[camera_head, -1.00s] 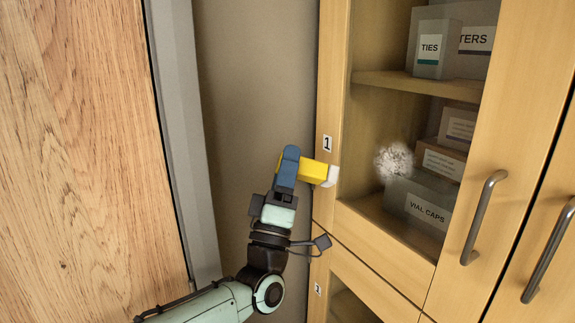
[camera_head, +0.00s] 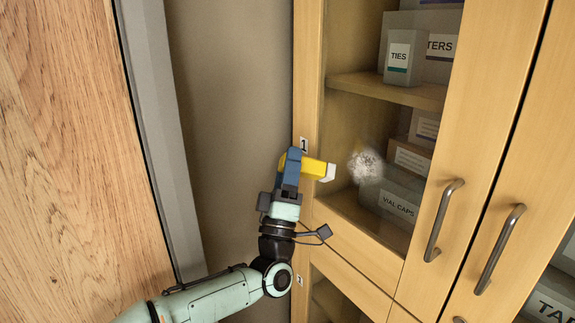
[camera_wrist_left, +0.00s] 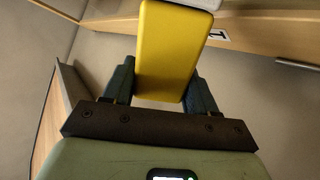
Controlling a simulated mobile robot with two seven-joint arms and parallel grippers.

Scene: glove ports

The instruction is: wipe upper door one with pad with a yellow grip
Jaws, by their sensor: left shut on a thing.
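Upper door one is the wooden-framed glass door marked 1, with its frame (camera_head: 308,70) at the left and a handle (camera_head: 443,220) at the right. A whitish smudge (camera_head: 366,166) sits on its glass, low in the pane. My left gripper (camera_head: 291,165) is shut on the yellow grip (camera_head: 316,167) of the pad; the grip also shows between the fingers in the left wrist view (camera_wrist_left: 168,50). The white pad (camera_head: 328,173) points right, at the door's lower left, left of the smudge. I cannot tell whether it touches the door. My right gripper is not in view.
Behind the glass are shelves with boxes, among them a TIES box (camera_head: 401,58) and a VIAL CAPS box (camera_head: 398,205). Another handle (camera_head: 499,248) stands out at the right. A wooden panel (camera_head: 70,150) with a grey edge stands at the left.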

